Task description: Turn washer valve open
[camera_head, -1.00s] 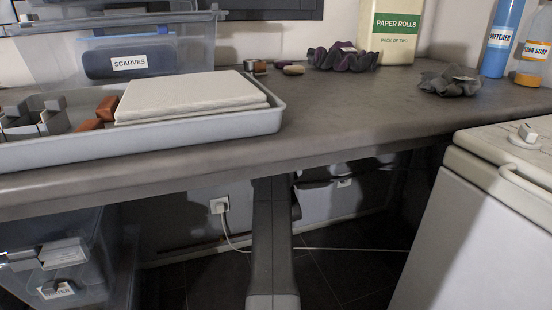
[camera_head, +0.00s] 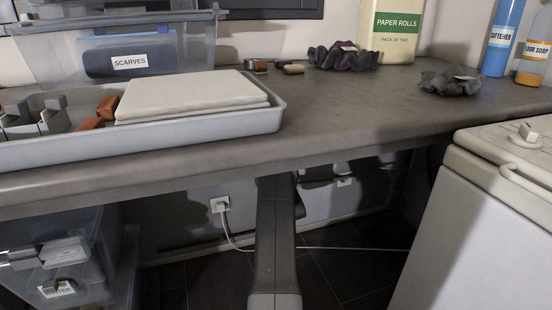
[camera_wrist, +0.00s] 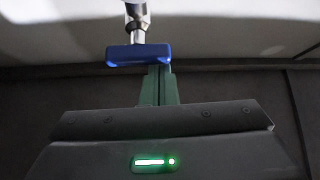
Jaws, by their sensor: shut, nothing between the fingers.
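A blue valve handle (camera_wrist: 139,55) sits on a shiny metal stem at the top of the wrist view. It lies crosswise in the picture, and its face looks like a short flat bar. My gripper (camera_wrist: 159,73) has its green fingers together and empty. The fingertips show just below the handle's right half in the picture, very close to it. I cannot tell whether they touch it. The valve does not show in the head view, where the counter stands over the space my arm reaches into.
A grey counter (camera_head: 350,122) spans the head view. It carries a tray (camera_head: 200,128), a scarves bin (camera_head: 205,50) and bottles. A white toploader (camera_head: 470,225) stands at the right. A clear bin (camera_head: 95,250) is below left. A plugged-in socket (camera_head: 219,204) is on the wall.

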